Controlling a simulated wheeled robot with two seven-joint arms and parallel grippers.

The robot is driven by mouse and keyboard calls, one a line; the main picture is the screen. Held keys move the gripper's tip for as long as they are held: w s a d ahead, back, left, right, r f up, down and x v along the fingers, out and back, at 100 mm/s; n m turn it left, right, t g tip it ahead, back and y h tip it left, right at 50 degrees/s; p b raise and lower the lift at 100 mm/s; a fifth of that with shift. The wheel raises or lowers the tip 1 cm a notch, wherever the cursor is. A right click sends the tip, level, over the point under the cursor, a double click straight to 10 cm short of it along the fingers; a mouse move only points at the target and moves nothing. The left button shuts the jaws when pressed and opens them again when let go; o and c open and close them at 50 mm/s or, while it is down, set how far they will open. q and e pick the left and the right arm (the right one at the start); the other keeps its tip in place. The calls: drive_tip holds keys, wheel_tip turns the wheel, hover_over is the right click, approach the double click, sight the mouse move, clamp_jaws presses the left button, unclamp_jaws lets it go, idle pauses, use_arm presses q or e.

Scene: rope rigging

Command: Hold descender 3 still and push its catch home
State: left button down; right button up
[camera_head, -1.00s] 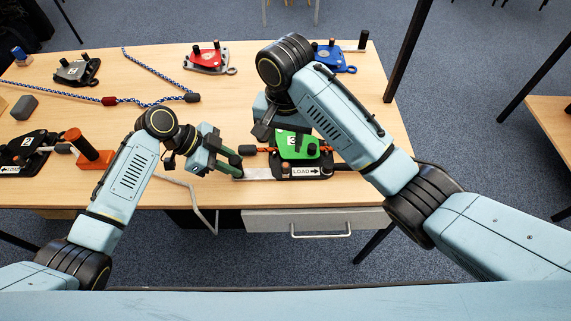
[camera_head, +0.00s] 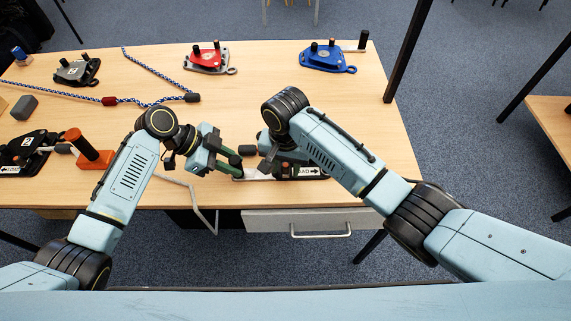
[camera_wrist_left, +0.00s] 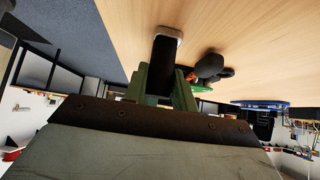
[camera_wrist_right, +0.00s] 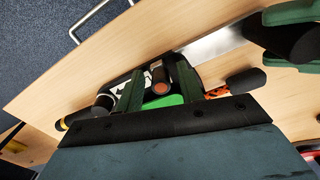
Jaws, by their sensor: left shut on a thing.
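Descender 3 (camera_head: 303,171) lies near the front edge of the table. In the head view my right arm covers most of it, leaving its LOAD label in sight. In the right wrist view its green plate (camera_wrist_right: 163,101) and an upright black post with an orange-brown top (camera_wrist_right: 160,77) show between my right fingers. My right gripper (camera_wrist_right: 153,75) is open over it; I cannot tell whether it touches. My left gripper (camera_head: 237,168) is shut on a dark bar (camera_wrist_left: 162,62) beside the descender, by a pale metal strip (camera_wrist_right: 215,46). I cannot make out the catch.
Red (camera_head: 208,58), blue (camera_head: 328,58) and dark grey (camera_head: 77,70) descenders stand further back. Another black descender (camera_head: 27,148) and an orange block with a post (camera_head: 92,152) are at left. A blue-white rope (camera_head: 150,72) crosses the table. The table's right part is clear.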

clamp_jaws()
drive_tip(key=shift+w+d, duration=0.1)
drive_tip(key=shift+w, duration=0.95)
drive_tip(key=shift+o, duration=0.7)
unclamp_jaws()
wheel_tip(320, 180, up, 12)
